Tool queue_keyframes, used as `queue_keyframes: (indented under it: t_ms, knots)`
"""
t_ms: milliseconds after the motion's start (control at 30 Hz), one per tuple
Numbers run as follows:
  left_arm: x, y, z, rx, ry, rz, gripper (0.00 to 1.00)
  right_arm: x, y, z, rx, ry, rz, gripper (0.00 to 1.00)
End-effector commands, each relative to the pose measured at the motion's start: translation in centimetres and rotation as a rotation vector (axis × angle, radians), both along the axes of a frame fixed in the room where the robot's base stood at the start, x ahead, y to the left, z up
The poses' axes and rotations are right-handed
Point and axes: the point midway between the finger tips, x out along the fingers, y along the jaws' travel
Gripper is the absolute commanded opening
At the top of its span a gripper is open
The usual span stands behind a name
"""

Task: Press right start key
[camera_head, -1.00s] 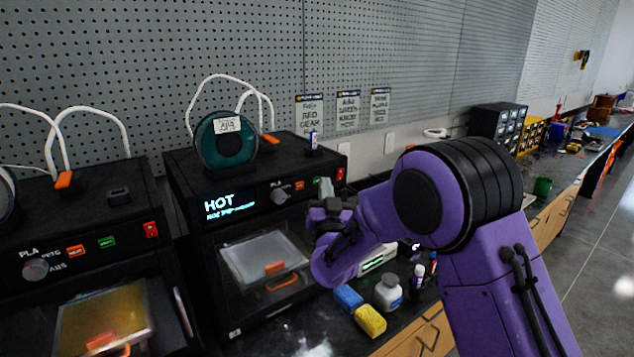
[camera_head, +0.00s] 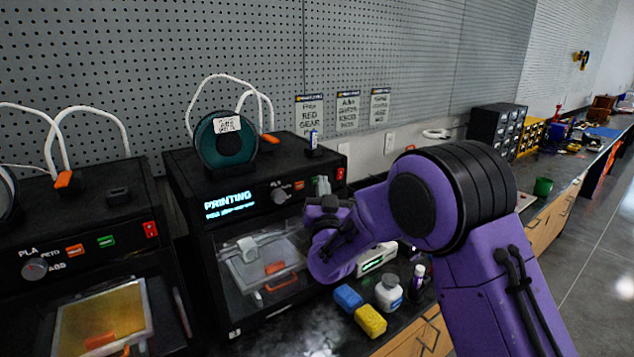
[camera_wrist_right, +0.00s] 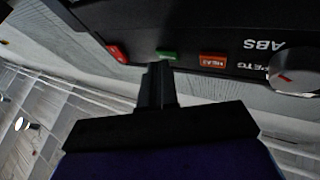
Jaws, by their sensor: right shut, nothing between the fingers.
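The right black printer (camera_head: 186,190) stands on the bench, and its display (camera_head: 230,203) reads PRINTING. My right gripper (camera_head: 323,188) is at the right part of its front panel, shut and empty. In the right wrist view the shut fingertips (camera_wrist_right: 158,70) are at the green start key (camera_wrist_right: 167,55), very close to it; I cannot tell whether they touch. An orange key (camera_wrist_right: 212,60) and the material knob (camera_wrist_right: 290,77) sit on one side of it, a red switch (camera_wrist_right: 118,53) on the other. My left gripper is out of view.
A second printer (camera_head: 85,215) stands at the left. A blue block (camera_head: 348,297), a yellow block (camera_head: 370,320) and a white bottle (camera_head: 389,292) stand on the bench below my right arm. A pegboard (camera_head: 300,50) is behind.

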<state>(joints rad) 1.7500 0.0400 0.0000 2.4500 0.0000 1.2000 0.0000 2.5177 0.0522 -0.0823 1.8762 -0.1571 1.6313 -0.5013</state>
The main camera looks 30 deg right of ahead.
Motion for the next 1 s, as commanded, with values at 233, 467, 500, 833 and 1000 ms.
queue_keyframes:
  t_ms: [233,467,500,833,1000]
  knots:
    - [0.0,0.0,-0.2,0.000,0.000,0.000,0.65,-1.1,-0.1,0.0,-0.001,-0.001,0.001,0.00]
    - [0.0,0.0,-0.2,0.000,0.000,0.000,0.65,-1.2,-0.1,0.0,0.000,-0.001,0.000,0.00]
    - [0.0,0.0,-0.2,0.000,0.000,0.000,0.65,-1.3,-0.1,0.0,0.000,-0.001,0.000,0.00]
    - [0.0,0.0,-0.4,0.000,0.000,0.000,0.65,-4.8,-0.3,0.0,-0.001,0.000,0.001,0.00]
    - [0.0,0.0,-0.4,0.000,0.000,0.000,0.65,-6.6,-0.5,0.0,-0.001,-0.001,-0.001,0.00]
